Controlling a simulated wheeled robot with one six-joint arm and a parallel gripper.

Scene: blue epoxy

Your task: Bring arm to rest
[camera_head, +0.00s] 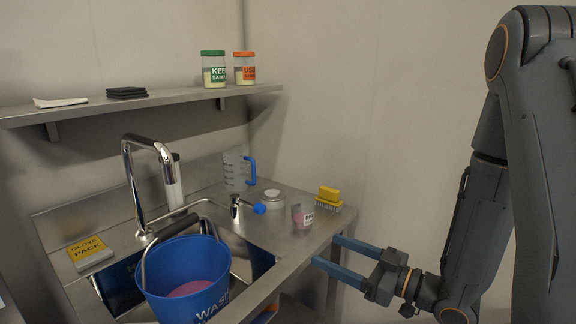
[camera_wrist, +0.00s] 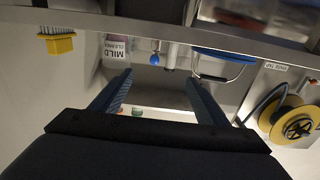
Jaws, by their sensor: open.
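My gripper (camera_head: 340,257) is open and empty, to the right of the sink counter's front edge in the head view. Its two blue fingers point left toward the counter edge. In the wrist view my gripper (camera_wrist: 158,95) shows its fingers spread apart with nothing between them. My arm (camera_head: 490,190) comes down from the upper right, bent at the elbow.
The steel counter (camera_head: 290,252) holds a blue bucket (camera_head: 178,262) with pink contents in the sink, a yellow brush (camera_head: 329,195), a small labelled jar (camera_head: 302,215) and a clear jug (camera_head: 235,170). A yellow hose reel (camera_wrist: 292,121) shows in the wrist view. A shelf (camera_head: 150,100) holds two jars.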

